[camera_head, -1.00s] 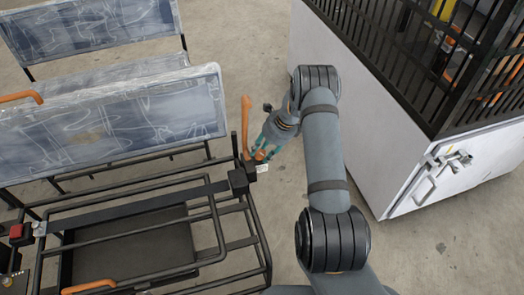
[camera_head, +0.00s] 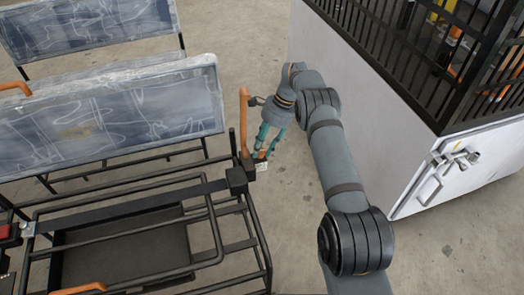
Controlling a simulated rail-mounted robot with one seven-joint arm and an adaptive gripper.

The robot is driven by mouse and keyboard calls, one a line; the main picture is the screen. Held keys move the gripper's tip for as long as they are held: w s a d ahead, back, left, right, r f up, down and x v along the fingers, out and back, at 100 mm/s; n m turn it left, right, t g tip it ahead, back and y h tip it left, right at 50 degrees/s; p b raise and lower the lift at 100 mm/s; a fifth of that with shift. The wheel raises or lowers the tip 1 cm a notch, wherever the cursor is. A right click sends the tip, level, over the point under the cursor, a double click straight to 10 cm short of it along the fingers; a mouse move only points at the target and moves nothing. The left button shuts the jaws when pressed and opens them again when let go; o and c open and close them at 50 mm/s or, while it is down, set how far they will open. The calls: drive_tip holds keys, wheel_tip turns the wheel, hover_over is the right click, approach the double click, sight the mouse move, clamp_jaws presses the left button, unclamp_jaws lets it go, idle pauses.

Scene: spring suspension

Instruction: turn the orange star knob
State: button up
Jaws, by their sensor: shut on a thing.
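The orange star knob (camera_head: 261,155) is small in the head view, low on the corner of the black metal frame, by the foot of an upright orange handle (camera_head: 244,122). My gripper (camera_head: 263,151) reaches down to it from the upper right. Its teal fingers are closed around the knob and hide part of it. The knob's exact turn angle is too small to tell.
The black tubular frame (camera_head: 215,225) fills the lower left, with a dark plate inside. Blue-grey panels (camera_head: 110,120) stand behind it. A white cabinet (camera_head: 345,110) with black bars stands at right. Concrete floor is clear between them.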

drive_tip(key=shift+a+r+n+b, duration=0.15)
drive_tip(key=shift+a+n+b, duration=0.15)
drive_tip(key=shift+a+n, duration=0.1)
idle(0.3)
drive_tip(key=o, duration=0.9)
drive_tip(key=shift+d, duration=0.15)
drive_tip(key=shift+r, duration=0.15)
wheel_tip(320, 180, up, 8)
drive_tip(key=shift+f, duration=0.2)
drive_tip(key=shift+s+r, duration=0.1)
drive_tip(key=shift+r, duration=0.9)
drive_tip(key=shift+o, duration=0.3)
